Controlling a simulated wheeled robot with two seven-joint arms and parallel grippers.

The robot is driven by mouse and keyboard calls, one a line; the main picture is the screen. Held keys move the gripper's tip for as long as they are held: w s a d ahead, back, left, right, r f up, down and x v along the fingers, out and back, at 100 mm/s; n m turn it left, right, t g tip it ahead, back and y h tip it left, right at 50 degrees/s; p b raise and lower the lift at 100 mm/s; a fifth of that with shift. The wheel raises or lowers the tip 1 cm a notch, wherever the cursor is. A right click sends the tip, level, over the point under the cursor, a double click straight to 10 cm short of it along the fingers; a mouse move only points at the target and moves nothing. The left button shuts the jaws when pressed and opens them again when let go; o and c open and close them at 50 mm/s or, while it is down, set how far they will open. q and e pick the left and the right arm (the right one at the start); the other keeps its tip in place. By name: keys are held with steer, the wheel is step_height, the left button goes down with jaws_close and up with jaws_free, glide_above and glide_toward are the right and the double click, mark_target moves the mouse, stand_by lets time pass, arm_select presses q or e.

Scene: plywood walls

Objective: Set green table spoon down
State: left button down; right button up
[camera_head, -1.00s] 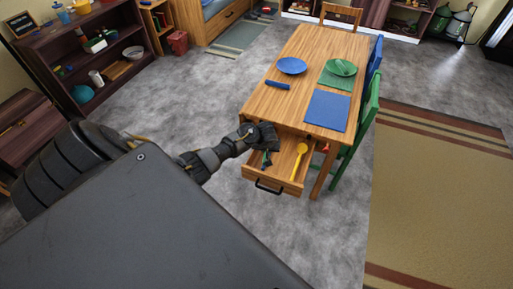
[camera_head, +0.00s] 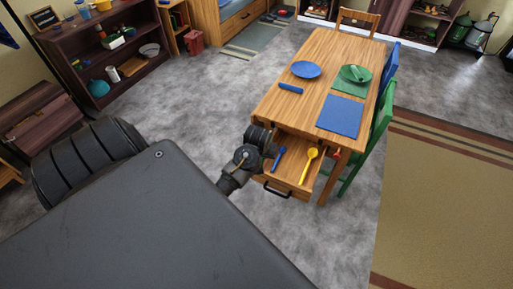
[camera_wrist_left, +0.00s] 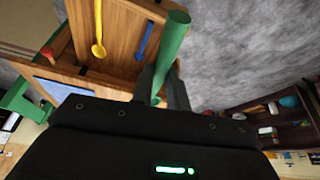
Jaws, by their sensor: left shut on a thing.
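My left gripper (camera_head: 266,141) is at the near left corner of the table (camera_head: 318,51), beside the open drawer. In the left wrist view its fingers (camera_wrist_left: 165,88) are shut on the green table spoon (camera_wrist_left: 171,48), of which a long green handle shows. The spoon's other end is hidden by the gripper, and I cannot make the spoon out in the head view. The green placemat (camera_head: 345,92) lies on the table's right side, with a green dish (camera_head: 356,73) on it. My right gripper is not in view.
The open drawer (camera_head: 294,182) holds a blue spoon (camera_head: 279,158) and a yellow spoon (camera_head: 310,162). On the table are a blue plate (camera_head: 306,69), a blue roll (camera_head: 291,88) and a blue mat (camera_head: 340,115). A green chair (camera_head: 376,139) stands at the right side.

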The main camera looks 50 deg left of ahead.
arm_select(q)
steer(key=s+d+r+m+h+b, duration=0.1)
steer(key=s+d+r+m, duration=0.15)
steer(key=d, duration=0.45)
steer(key=s+d+r+m+h+b, duration=0.1)
steer(key=s+d+r+m, duration=0.1)
steer(key=s+d+r, duration=0.35)
steer(key=s+d+f+m+b, duration=0.1)
steer(key=s+d+f+b, duration=0.3)
steer(key=d+f+b, duration=0.2)
steer(key=shift+s+d+f+m+t+b, duration=0.2)
steer(key=shift+s+m+t+b, duration=0.15)
steer(key=shift+b, duration=0.65)
